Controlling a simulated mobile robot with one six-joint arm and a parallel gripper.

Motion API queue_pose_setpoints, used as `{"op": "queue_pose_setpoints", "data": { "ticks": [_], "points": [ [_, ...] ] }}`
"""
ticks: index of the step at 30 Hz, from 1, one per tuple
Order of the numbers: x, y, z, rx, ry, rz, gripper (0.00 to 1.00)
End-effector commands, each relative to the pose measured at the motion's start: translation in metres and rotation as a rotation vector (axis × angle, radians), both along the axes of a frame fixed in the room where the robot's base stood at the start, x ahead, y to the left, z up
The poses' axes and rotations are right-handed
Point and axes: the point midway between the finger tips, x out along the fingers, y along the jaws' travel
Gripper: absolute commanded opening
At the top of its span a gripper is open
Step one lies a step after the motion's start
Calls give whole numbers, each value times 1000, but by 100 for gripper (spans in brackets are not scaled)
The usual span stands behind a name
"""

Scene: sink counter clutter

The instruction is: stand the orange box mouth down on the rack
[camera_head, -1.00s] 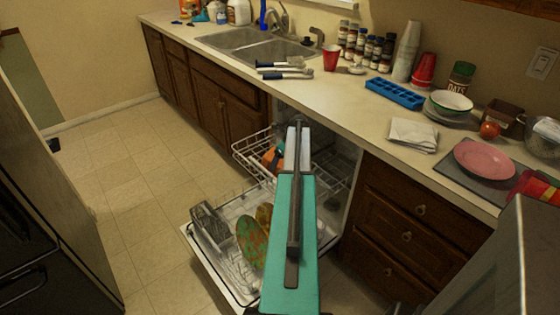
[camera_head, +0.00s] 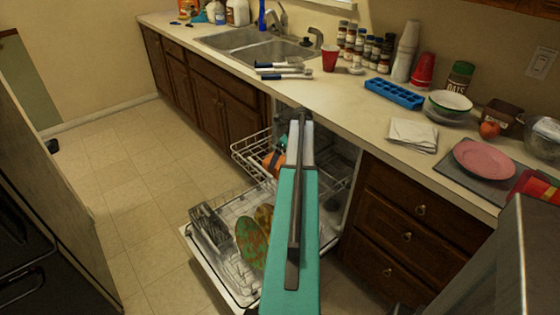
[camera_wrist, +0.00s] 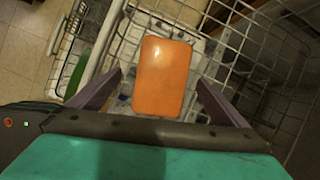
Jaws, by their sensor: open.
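The orange box (camera_wrist: 163,77) shows in the wrist view between the two fingers of my gripper (camera_wrist: 160,92), with a smooth, closed-looking orange face toward the camera. Gaps show on both sides of it, so the fingers are apart from it. My gripper is open. In the head view a small part of the orange box (camera_head: 273,162) shows at the upper rack, left of my arm, which hides the rest and my fingertips. The white wire rack (camera_head: 249,146) is pulled out of the dishwasher; its wires also show in the wrist view (camera_wrist: 268,62).
The open dishwasher door and lower rack (camera_head: 237,290) lie below, with a green and orange plate (camera_head: 250,242) and a grey basket (camera_head: 210,226). The counter edge and drawers (camera_head: 405,235) stand close on the right.

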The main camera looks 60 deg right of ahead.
Motion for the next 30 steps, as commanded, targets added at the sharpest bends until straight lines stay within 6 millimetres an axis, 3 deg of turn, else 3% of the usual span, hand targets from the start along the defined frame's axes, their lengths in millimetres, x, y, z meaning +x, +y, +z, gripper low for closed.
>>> {"op": "queue_pose_setpoints", "data": {
  "ticks": [16,30],
  "points": [
    [-30,4,72,0,1,0,98],
    [-35,5,84,2,2,1,98]
  ]
}}
